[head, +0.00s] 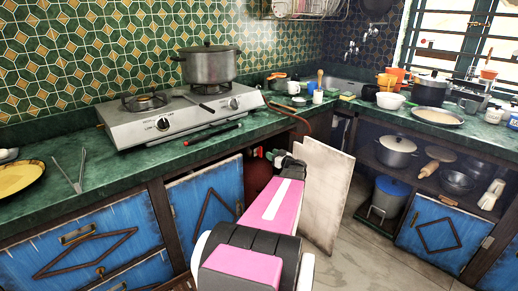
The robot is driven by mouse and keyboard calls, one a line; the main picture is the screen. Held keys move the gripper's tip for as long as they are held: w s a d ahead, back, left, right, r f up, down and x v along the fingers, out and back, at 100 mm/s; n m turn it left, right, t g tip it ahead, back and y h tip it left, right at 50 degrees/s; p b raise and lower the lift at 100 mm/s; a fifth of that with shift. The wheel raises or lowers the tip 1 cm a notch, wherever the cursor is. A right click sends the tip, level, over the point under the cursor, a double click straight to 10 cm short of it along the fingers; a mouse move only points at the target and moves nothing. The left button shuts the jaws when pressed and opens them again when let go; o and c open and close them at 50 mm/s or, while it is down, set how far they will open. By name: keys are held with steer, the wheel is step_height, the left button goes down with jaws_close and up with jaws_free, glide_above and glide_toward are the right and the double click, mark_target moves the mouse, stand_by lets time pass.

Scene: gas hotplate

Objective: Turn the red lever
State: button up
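My pink and white arm reaches from the bottom centre into the open cupboard bay under the counter. My gripper (284,160) is small and dark at its far end, and I cannot make out whether its fingers are apart. A small red part (259,152), which may be the red lever, shows just left of the gripper under the counter edge. Small green and red bits lie beside it. A dark red gas cylinder (254,176) stands below in the shade, partly hidden by my arm. I cannot tell whether the gripper touches the red part.
A gas hotplate (185,117) with a lidded pot (209,64) stands on the green counter (120,160). A red and black stick (213,132) lies before it. A pale board (325,190) leans right of my gripper. A blue door (205,205) is on the left. Floor is free at right.

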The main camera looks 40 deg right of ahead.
mark_target(261, 148)
steer(key=w, duration=0.9)
steer(key=shift+w+a, duration=0.1)
steer(key=shift+a, duration=0.3)
jaws_close()
